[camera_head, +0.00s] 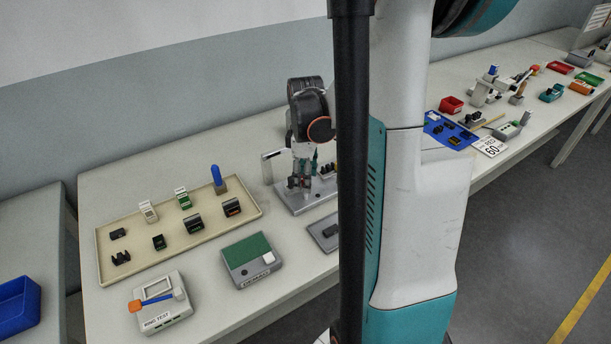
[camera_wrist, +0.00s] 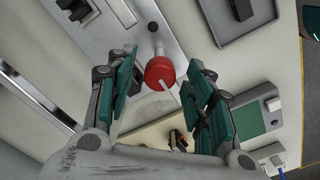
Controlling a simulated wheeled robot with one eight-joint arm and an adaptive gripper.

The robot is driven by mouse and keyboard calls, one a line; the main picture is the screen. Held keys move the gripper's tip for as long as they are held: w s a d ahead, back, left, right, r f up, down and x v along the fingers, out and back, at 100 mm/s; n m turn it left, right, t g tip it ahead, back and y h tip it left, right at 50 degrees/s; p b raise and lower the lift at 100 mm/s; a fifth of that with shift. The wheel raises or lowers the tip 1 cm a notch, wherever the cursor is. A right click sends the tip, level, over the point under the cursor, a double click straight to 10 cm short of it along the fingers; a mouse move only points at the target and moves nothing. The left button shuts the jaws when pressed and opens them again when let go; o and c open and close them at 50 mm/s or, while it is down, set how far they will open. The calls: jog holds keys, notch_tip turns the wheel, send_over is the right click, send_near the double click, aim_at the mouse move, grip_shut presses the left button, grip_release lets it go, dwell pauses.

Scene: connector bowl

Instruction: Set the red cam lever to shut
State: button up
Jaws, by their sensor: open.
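The red cam lever (camera_wrist: 160,72) shows in the wrist view as a red round knob with a white mark, on a pale grey shaft. The shaft runs up to a grey base plate (camera_wrist: 95,35). My gripper (camera_wrist: 161,66) is open, with one teal-padded finger on each side of the red knob. I cannot tell whether either finger touches it. In the head view my gripper (camera_head: 300,184) is low over the grey fixture plate (camera_head: 311,201). The red knob cannot be made out there, behind my gripper and arm.
A beige tray (camera_head: 108,262) with several connectors stands left of the fixture. A green-topped box (camera_head: 247,254), a ring test box (camera_head: 160,301) and a small grey tray (camera_head: 322,231) lie nearer the front. My arm column hides the table's middle.

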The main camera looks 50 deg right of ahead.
jog(key=c, duration=1.1)
jog(key=m, duration=0.4)
jog(key=shift+m, duration=0.4)
jog(key=m, duration=0.4)
jog(key=shift+m+p, duration=0.3)
jog(key=m, duration=0.4)
jog(key=shift+m, duration=2.2)
